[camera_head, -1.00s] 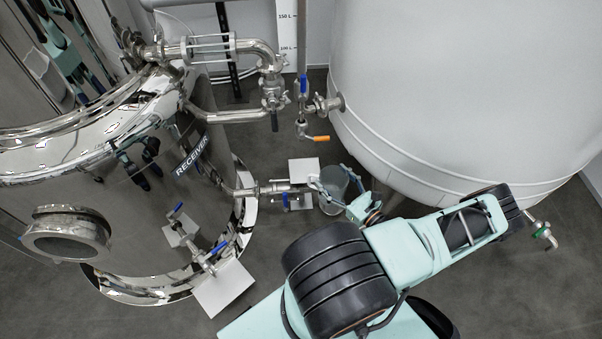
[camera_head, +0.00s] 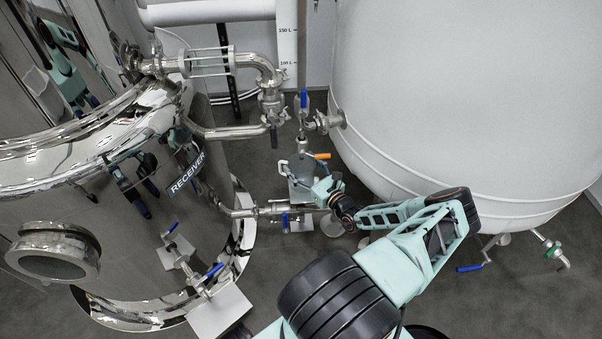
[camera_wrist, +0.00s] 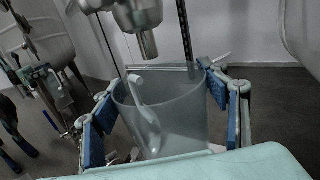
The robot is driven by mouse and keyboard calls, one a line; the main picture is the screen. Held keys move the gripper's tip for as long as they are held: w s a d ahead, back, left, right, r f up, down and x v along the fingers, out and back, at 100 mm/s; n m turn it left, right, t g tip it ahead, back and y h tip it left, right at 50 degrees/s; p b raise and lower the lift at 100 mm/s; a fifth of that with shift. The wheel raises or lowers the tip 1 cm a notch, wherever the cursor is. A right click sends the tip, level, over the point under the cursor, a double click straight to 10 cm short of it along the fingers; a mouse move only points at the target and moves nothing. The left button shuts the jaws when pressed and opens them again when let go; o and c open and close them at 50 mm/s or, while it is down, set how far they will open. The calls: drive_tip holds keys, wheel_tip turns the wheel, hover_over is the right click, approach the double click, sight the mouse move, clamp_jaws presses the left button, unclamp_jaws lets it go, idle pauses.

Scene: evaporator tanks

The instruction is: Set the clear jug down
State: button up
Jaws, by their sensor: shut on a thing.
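The clear jug (camera_wrist: 180,105) stands upright between the blue-padded fingers of my gripper (camera_wrist: 162,103) in the wrist view. The fingers press on its left and right sides. Its pale handle (camera_wrist: 143,103) is seen toward the far side, and its inside looks empty. A metal outlet (camera_wrist: 146,45) hangs just beyond and above its rim. In the head view, the jug (camera_head: 301,189) is at my gripper (camera_head: 308,179), below the orange-handled valve (camera_head: 321,156). Its base is partly hidden, and I cannot tell whether it touches anything beneath.
The polished receiver tank (camera_head: 150,200) stands left, with blue-handled valves low on its side. A large white tank (camera_head: 450,90) stands right, close to my arm. A pipe (camera_head: 240,210) from the receiver runs just below the jug in the picture. Grey floor is bare at lower left.

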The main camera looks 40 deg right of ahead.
sight(294, 164)
drive_tip(key=shift+f+b, duration=0.8)
drive_tip(key=shift+f, duration=0.85)
drive_tip(key=shift+f, duration=0.15)
drive_tip(key=o, duration=1.6)
drive_tip(key=shift+s+r, duration=0.2)
drive_tip(key=shift+s, duration=0.25)
drive_tip(key=s+p, duration=0.2)
drive_tip(key=s, duration=0.9)
drive_tip(key=shift+p, duration=0.35)
